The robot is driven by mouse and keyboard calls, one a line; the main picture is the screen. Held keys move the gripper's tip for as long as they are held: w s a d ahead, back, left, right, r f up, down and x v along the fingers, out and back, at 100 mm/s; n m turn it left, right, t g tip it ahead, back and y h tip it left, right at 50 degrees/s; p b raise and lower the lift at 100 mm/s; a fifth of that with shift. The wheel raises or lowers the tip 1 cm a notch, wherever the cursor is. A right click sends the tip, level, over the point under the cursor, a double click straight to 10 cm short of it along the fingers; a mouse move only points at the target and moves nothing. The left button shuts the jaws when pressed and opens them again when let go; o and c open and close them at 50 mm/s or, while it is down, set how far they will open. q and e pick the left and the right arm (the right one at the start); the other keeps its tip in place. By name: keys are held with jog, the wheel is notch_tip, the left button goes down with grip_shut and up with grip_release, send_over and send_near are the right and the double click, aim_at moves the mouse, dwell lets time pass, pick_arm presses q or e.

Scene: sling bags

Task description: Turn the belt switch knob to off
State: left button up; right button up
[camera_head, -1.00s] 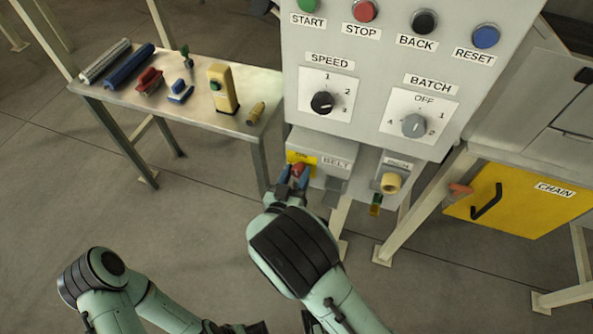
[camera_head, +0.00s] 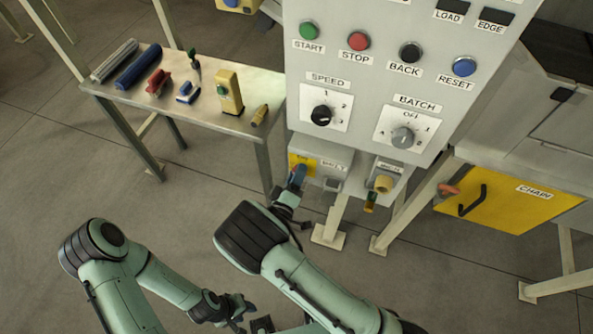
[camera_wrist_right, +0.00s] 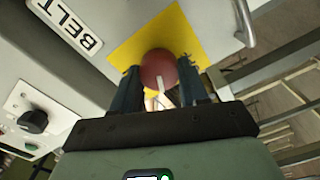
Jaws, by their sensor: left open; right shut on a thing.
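The belt switch is a red round knob (camera_wrist_right: 157,66) with a pale pointer bar, on a yellow plate (camera_wrist_right: 190,28) beside a BELT label (camera_wrist_right: 68,22). In the head view the yellow plate (camera_head: 300,160) is on the small box under the main panel, and my gripper hides the knob. My right gripper (camera_head: 298,178) is at the switch; in the right wrist view its two dark fingers (camera_wrist_right: 160,80) are shut on the knob, one on each side. My left gripper (camera_head: 245,312) is open and empty, low in front of the panel, away from the switch.
The panel above has SPEED (camera_head: 321,115) and BATCH (camera_head: 402,137) dials and several push buttons. A bench (camera_head: 215,122) with tools stands at the left. A yellow CHAIN door (camera_head: 500,205) is at the right.

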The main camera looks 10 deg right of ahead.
pick_arm(q)
jog(key=w+r+p, duration=0.2)
jog(key=r, duration=0.1)
jog(key=shift+w, duration=0.1)
pick_arm(e)
jog(key=n, duration=0.4)
jog(key=shift+f+n, duration=0.1)
jog(key=shift+n, duration=0.3)
jog(key=o, duration=1.1)
jog(key=shift+c, duration=0.2)
pick_arm(q)
jog(key=shift+s+f+b, duration=0.6)
jog(key=shift+f+b, duration=0.05)
jog(key=shift+f, duration=0.2)
jog(key=shift+s+f+b, duration=0.6)
jog(key=shift+f+b, duration=0.05)
jog(key=shift+f, duration=0.15)
pick_arm(e)
jog(key=v, duration=1.3)
jog(key=shift+s, duration=0.2)
jog(key=shift+a, duration=0.15)
